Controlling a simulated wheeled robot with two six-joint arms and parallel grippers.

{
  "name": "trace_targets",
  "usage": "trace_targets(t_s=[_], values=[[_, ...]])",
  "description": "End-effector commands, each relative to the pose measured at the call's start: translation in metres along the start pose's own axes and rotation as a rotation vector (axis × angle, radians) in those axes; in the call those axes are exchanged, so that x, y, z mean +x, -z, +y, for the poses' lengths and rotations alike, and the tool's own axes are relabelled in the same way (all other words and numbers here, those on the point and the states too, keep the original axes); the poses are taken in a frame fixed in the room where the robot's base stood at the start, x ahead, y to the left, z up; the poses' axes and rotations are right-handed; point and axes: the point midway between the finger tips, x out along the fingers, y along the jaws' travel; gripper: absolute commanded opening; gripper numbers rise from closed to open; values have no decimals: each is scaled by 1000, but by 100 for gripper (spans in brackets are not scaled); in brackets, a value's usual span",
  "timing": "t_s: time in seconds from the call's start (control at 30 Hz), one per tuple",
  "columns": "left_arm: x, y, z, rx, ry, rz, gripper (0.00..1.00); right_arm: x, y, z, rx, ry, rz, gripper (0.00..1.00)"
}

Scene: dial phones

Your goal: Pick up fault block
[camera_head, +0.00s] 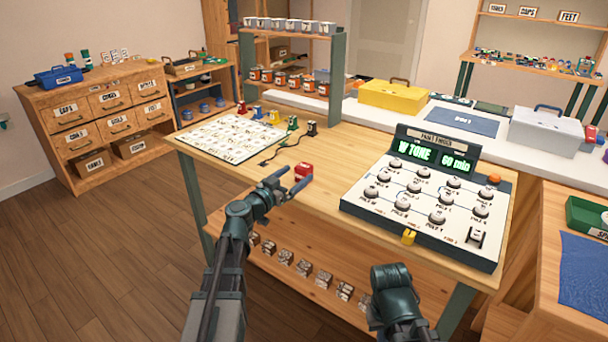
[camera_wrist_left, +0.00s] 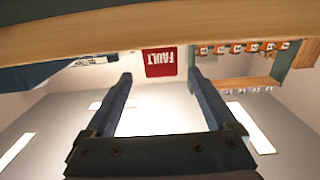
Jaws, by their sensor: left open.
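The fault block (camera_head: 303,171) is a small red block with a white top patch, near the front edge of the wooden workbench. In the left wrist view the red block (camera_wrist_left: 160,62) shows its FAULT label upside down. My left gripper (camera_head: 291,179) is open just in front of the block. In the left wrist view the two fingers (camera_wrist_left: 160,76) are apart and the block lies beyond their tips, between their lines. Nothing is held. Of my right arm only a dark link shows at the bottom; its gripper is not seen.
A white panel (camera_head: 420,200) with several knobs and a green display stands on the right of the bench. A printed white board (camera_head: 222,140) lies on the left, with small coloured pieces behind it.

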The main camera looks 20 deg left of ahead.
Motion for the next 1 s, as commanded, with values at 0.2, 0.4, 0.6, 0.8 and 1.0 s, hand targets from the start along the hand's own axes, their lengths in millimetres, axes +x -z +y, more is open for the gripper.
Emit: trace_targets(t_s=[0.2,0.4,0.6,0.8,1.0], values=[[20,0,-2,0,-2,0,90,0,0,0,0,0,0,0],[48,0,-3,0,-2,0,90,0,0,0,0,0,0,0],[52,0,-2,0,0,0,90,0,0,0,0,0,0,0],[51,0,-2,0,0,0,67,0,0,0,0,0,0,0],[51,0,-2,0,0,0,31,0,0,0,0,0,0,0]])
